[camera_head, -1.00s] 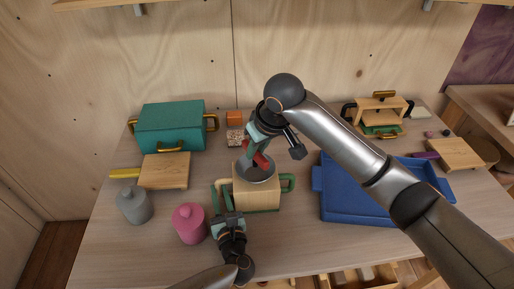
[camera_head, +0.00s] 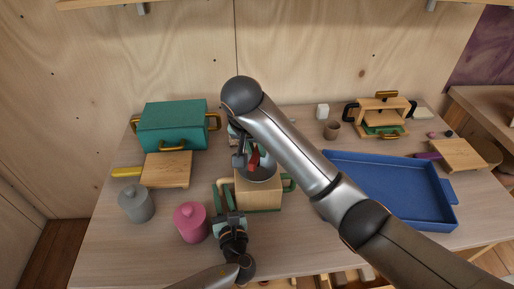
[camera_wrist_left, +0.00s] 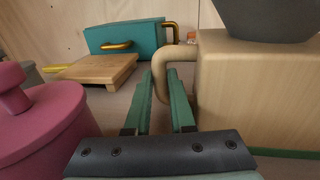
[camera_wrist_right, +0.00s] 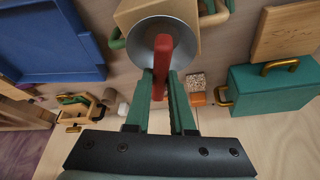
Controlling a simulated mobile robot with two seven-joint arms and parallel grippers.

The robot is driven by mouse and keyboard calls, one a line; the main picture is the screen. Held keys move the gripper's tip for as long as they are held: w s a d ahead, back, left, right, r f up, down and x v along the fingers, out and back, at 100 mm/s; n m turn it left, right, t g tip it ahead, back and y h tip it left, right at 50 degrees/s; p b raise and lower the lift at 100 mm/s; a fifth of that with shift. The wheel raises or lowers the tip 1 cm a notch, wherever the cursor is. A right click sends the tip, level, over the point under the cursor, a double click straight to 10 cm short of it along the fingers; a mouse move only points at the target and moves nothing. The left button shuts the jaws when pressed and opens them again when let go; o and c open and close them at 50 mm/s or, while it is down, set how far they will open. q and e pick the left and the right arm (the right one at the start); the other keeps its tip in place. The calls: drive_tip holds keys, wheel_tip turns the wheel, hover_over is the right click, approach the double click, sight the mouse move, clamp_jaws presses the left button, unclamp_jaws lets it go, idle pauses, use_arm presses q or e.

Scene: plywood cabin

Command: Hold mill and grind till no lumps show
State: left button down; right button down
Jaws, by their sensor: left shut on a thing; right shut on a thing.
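The mill (camera_head: 262,188) is a pale wooden box with a grey metal bowl (camera_head: 263,172) on top, side handles and a green base. It stands upright on the table. My left gripper (camera_head: 226,205) is shut around the mill's wooden side handle (camera_wrist_left: 172,65). My right gripper (camera_head: 245,155) is above the bowl, shut on a red grip (camera_wrist_right: 161,60), which also shows in the head view (camera_head: 254,159). The right wrist view shows the grey bowl (camera_wrist_right: 144,40) beneath the grip. My right arm and gripper cover part of the bowl; I cannot make out lumps inside.
A pink jar (camera_head: 190,222) and a grey jar (camera_head: 136,204) stand left of the mill. A teal box (camera_head: 172,127) and wooden board (camera_head: 167,169) lie behind them. A blue tray (camera_head: 448,222) is at right. Speckled (camera_wrist_right: 195,82) and orange (camera_wrist_right: 198,100) blocks stand behind the mill.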

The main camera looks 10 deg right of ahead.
drive_tip(key=shift+m, duration=0.7)
drive_tip(key=c, duration=0.8)
unclamp_jaws()
drive_tip(key=shift+o, duration=0.2)
drive_tip(key=shift+w+r, duration=0.1)
drive_tip(key=shift+r, duration=0.05)
drive_tip(key=shift+a+r, duration=0.15)
drive_tip(key=shift+r, duration=0.35)
drive_tip(key=s+a, duration=0.6)
drive_tip(key=s, duration=0.5)
